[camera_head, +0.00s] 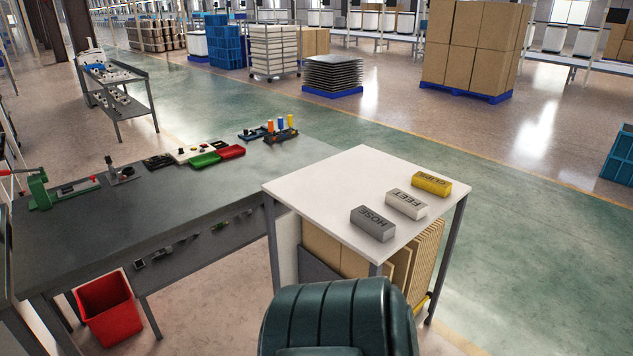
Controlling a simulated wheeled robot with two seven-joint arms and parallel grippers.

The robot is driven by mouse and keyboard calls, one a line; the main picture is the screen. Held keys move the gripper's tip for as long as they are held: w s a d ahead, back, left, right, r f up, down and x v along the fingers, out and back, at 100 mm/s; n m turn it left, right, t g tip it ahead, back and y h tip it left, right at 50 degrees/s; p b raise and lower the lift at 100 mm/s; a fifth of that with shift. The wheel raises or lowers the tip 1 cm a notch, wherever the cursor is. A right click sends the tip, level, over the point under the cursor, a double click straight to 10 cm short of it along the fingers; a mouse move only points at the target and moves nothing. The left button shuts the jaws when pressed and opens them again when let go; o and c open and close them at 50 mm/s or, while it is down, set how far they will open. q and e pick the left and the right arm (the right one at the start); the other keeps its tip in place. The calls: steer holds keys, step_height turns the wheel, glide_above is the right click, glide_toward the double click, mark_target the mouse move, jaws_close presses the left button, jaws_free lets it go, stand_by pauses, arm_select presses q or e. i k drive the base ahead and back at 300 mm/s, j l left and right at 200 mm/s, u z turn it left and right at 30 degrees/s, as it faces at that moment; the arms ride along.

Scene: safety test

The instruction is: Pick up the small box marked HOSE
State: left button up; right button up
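The small grey box marked HOSE (373,224) lies on the white-topped table (320,188), near its front edge. A white box marked FEET (406,204) lies behind it and to the right, and a yellow box marked CLIPS (431,184) lies further back. The three boxes lie in a slanting row, apart from each other. Neither of my grippers is in view, and nothing is seen touching the HOSE box.
A dark workbench (130,222) with trays and tools adjoins the white table on the left. A dark green rounded object (335,312) stands in front of the table. A red bin (108,308) is at lower left. The left part of the white tabletop is clear.

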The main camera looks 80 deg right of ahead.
mark_target(377, 226)
steer(key=z, duration=3.25)
steer(key=i+j, duration=0.15)
steer(key=i, duration=0.35)
steer(key=i+j, duration=0.15)
steer(key=i, duration=0.35)
